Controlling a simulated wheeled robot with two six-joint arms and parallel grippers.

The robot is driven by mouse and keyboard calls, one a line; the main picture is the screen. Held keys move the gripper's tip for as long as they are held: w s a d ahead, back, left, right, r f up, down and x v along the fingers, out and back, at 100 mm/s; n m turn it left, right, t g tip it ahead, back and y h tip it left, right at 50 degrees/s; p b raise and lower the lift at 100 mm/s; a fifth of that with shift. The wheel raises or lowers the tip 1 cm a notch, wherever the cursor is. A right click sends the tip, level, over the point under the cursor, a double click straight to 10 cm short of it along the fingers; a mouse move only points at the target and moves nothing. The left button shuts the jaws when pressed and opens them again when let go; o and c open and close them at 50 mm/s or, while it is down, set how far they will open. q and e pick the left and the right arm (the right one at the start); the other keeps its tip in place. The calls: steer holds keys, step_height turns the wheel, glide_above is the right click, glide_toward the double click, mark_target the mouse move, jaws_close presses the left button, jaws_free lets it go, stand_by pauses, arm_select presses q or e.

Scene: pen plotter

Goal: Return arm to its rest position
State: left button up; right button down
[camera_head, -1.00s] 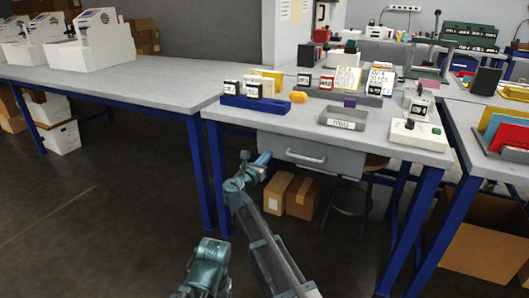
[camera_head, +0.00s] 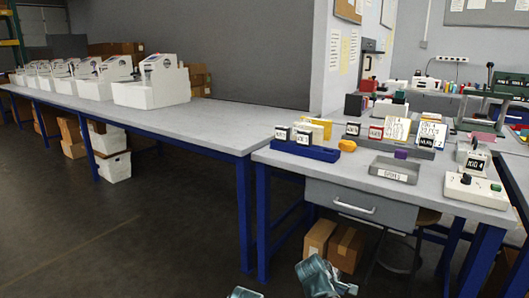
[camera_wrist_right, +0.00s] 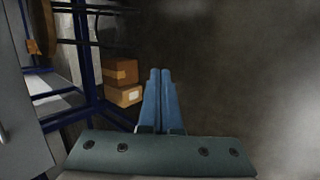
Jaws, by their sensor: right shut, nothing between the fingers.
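My right gripper (camera_wrist_right: 160,75) shows in the right wrist view, its two blue fingers pressed together with nothing between them. It points over the dark floor, beside the cardboard boxes under the workbench, and touches nothing that I can see. In the head view only teal parts of my arms show at the bottom edge, below the workbench drawer. My left gripper is not in view.
The workbench (camera_head: 276,157) carries a blue card holder (camera_head: 305,149), a grey tray (camera_head: 394,171) and a white button box (camera_head: 465,191). Cardboard boxes (camera_head: 345,248) stand under it, below the drawer (camera_head: 360,205). A long table (camera_head: 215,120) runs left. The floor at left is clear.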

steer(key=s+a+f+m+g+y, duration=0.2)
steer(key=s+a+f+m+y, duration=0.1)
steer(key=s+m, duration=0.25)
steer(key=s+a+f+m+g+y, duration=0.2)
steer(key=s+a+m+y, duration=0.15)
steer(key=s, duration=0.35)
steer(key=s+a+r+n+g+h+p, duration=0.1)
steer(key=s+a+n, duration=0.15)
steer(key=a, duration=0.25)
steer(key=s+a+r+n+p, duration=0.1)
steer(key=s+a, duration=0.2)
steer(key=a, duration=0.3)
step_height(320, 180, up, 38)
steer(key=p, duration=3.8)
steer(key=shift+s, duration=0.15)
steer(key=shift+a, duration=0.1)
